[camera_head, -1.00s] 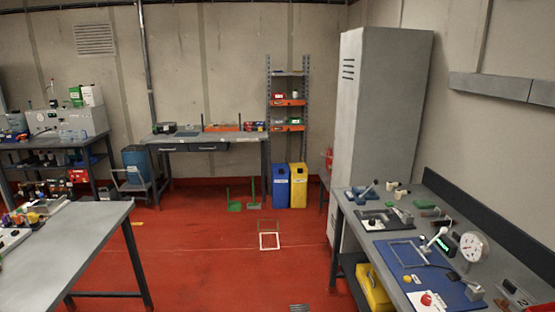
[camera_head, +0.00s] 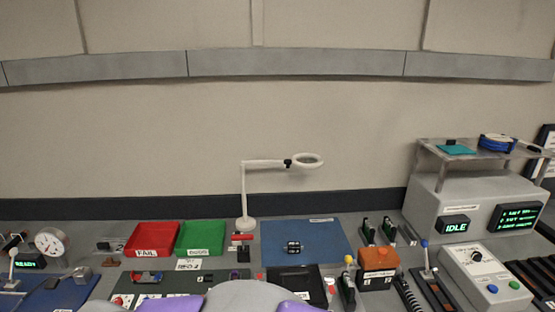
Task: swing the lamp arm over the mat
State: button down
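A white magnifier lamp stands on the bench at the middle of the view. Its round base and upright post (camera_head: 244,195) are left of the blue mat (camera_head: 325,238). Its lamp arm (camera_head: 265,163) reaches right from the top of the post, past a black joint, to a ring-shaped head (camera_head: 309,160). In the picture the head is above the mat's back part; I cannot tell its depth exactly. A small black part (camera_head: 293,247) lies on the mat. My gripper is not in view; grey and purple parts at the bottom edge seem to be mine.
A red FAIL bin (camera_head: 153,239) and a green bin (camera_head: 201,238) stand left of the lamp. A gauge (camera_head: 51,241) is at far left. Small clamps (camera_head: 378,230), an orange box (camera_head: 378,268) and a grey IDLE unit (camera_head: 455,205) are on the right.

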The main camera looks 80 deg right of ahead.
aim_at(287, 162)
jog(key=z, duration=2.75)
